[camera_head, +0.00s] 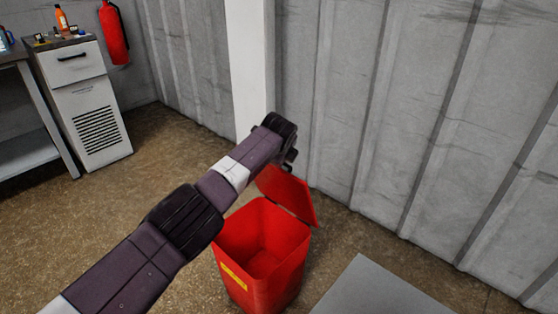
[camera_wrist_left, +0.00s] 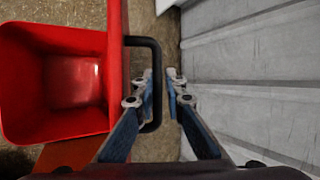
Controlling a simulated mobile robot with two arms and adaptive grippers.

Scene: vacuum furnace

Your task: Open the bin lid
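The red bin (camera_head: 262,235) stands on the floor with its mouth uncovered and its inside looking empty. Its red lid (camera_head: 292,196) is tilted up at the back of the mouth, by the wall. In the left wrist view the bin (camera_wrist_left: 40,115) is at the left and the lid (camera_wrist_left: 116,60) shows nearly edge-on. A black handle (camera_wrist_left: 157,65) sticks out from the lid. My left gripper (camera_wrist_left: 158,85) has its fingers close on both sides of the handle bar and seems shut on it. In the head view my wrist hides these fingers and the handle. My right gripper is in neither view.
A grey corrugated wall (camera_head: 400,110) and a white post (camera_head: 250,70) are close behind the bin. A grey flat surface (camera_head: 375,290) is at the lower right. A white cabinet (camera_head: 95,120) and a red extinguisher (camera_head: 113,35) are at the far left.

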